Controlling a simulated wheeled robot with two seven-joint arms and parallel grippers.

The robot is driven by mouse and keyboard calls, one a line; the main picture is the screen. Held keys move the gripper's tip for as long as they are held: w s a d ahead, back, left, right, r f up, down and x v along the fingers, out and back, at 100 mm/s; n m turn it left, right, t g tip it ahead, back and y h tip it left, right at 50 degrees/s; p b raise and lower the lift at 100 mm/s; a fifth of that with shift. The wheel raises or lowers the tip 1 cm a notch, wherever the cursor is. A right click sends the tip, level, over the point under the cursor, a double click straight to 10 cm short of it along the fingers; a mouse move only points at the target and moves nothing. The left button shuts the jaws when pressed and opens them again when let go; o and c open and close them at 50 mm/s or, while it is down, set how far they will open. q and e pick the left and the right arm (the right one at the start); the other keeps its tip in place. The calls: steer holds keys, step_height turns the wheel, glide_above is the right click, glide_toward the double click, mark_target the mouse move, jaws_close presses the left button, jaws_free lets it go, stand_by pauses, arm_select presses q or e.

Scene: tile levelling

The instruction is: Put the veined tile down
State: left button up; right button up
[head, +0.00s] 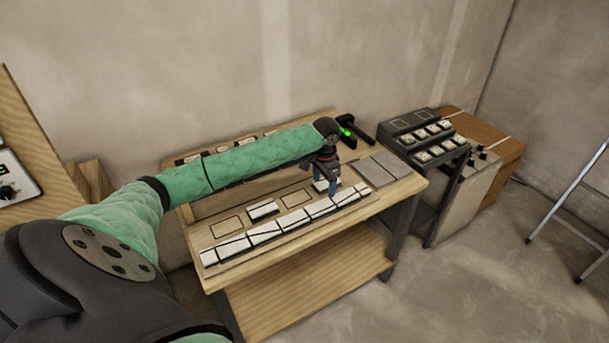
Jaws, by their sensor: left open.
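My left gripper (328,186) reaches over the wooden bench (218,281) from the left, pointing down with its jaws open. A small white tile (319,186) shows right at its fingers, mostly hidden by them. I cannot tell whether it touches the bench or whether it has veins. Another white tile (263,210) lies flat on the bench to the left, between two empty dark-outlined spots (226,227) and (297,199). A row of white tiles with dark veins (293,220) runs along the bench's front edge. My right gripper is out of view.
Grey square slabs (375,171) lie at the bench's right end. A black tool (356,131) stands behind, near a green light. A dark rack with several white pieces (425,139) stands to the right. A metal ladder (567,194) is at far right. Floor in front is clear.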

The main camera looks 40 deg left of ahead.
arm_select(q)
steer(key=s+d+f+t+h, duration=0.2)
steer(key=d+f+t, duration=0.1)
steer(key=d+f, duration=0.7)
steer(key=s+d+f+t+h, duration=0.1)
steer(key=s+d+f+t, duration=0.15)
steer(key=d+f, duration=0.75)
steer(key=s+f+n+g+y, duration=0.1)
steer(key=s+f, duration=0.8)
steer(key=f, duration=0.5)
steer(key=s+f+n+g+y, duration=0.1)
steer(key=s+f, duration=0.7)
steer(key=f, duration=0.6)
steer(key=s+d+f, duration=0.1)
steer(key=s+f, duration=0.7)
steer(key=s, duration=0.4)
steer(key=s+f+g, duration=0.1)
steer(key=s+f, duration=0.7)
steer(key=s, duration=0.5)
steer(key=shift+d+f+y, duration=0.3)
steer(key=shift+d, duration=0.05)
steer(key=shift+g, duration=0.25)
